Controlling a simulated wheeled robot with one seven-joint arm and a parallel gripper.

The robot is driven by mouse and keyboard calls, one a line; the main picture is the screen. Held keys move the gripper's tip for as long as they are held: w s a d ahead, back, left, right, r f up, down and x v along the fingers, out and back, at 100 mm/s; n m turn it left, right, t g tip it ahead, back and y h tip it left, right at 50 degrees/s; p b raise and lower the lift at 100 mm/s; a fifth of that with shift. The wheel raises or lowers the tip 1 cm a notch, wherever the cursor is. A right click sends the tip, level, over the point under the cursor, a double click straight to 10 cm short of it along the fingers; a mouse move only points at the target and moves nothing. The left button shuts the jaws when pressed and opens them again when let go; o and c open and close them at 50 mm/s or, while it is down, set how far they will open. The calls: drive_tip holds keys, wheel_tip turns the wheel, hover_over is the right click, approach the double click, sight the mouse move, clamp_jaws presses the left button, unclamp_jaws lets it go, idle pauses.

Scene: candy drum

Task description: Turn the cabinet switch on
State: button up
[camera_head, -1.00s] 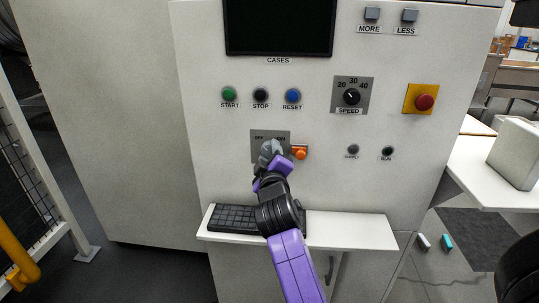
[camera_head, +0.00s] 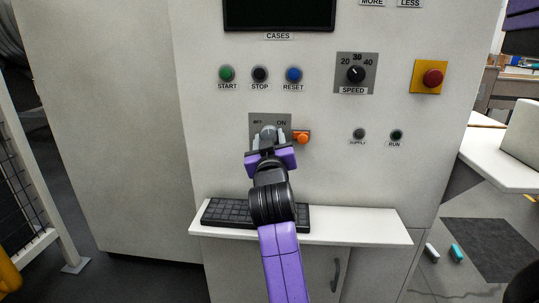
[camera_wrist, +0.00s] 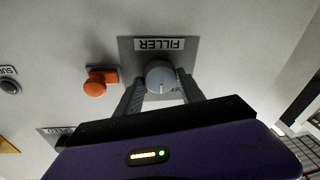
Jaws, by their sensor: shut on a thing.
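The cabinet switch is a round grey knob (camera_wrist: 160,76) on a grey plate (camera_head: 255,118). In the head view the plate reads OFF at left and ON at right. In the wrist view, which is upside down, the plate is labelled FILLER (camera_wrist: 160,44). My gripper (camera_head: 268,134) is at the plate with its fingers on either side of the knob, shut on it; the fingers also show in the wrist view (camera_wrist: 161,84). A short pale mark shows on the knob's face, but I cannot tell its setting for sure. The fingers hide most of the knob in the head view.
An orange knob or lamp (camera_head: 302,138) sits close to the right of the plate. START, STOP and RESET buttons (camera_head: 260,74) and a SPEED dial (camera_head: 356,73) are above. A red button (camera_head: 432,78) is at right. A keyboard shelf (camera_head: 360,228) juts out below.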

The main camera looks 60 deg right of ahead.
drive_tip(key=m+g+h+b, duration=0.1)
drive_tip(key=m+b, duration=0.4)
drive_tip(key=b, duration=0.1)
drive_tip(key=m+b, duration=0.5)
drive_tip(key=b, duration=0.1)
drive_tip(key=shift+w+f+m+g+h, duration=0.1)
drive_tip(key=shift+f+m+g+h, duration=0.05)
drive_tip(key=shift+m+g+h, duration=0.25)
drive_tip(key=shift+m, duration=0.3)
drive_tip(key=o, duration=1.4)
drive_tip(key=shift+c, duration=0.2)
drive_tip(key=v, duration=0.8)
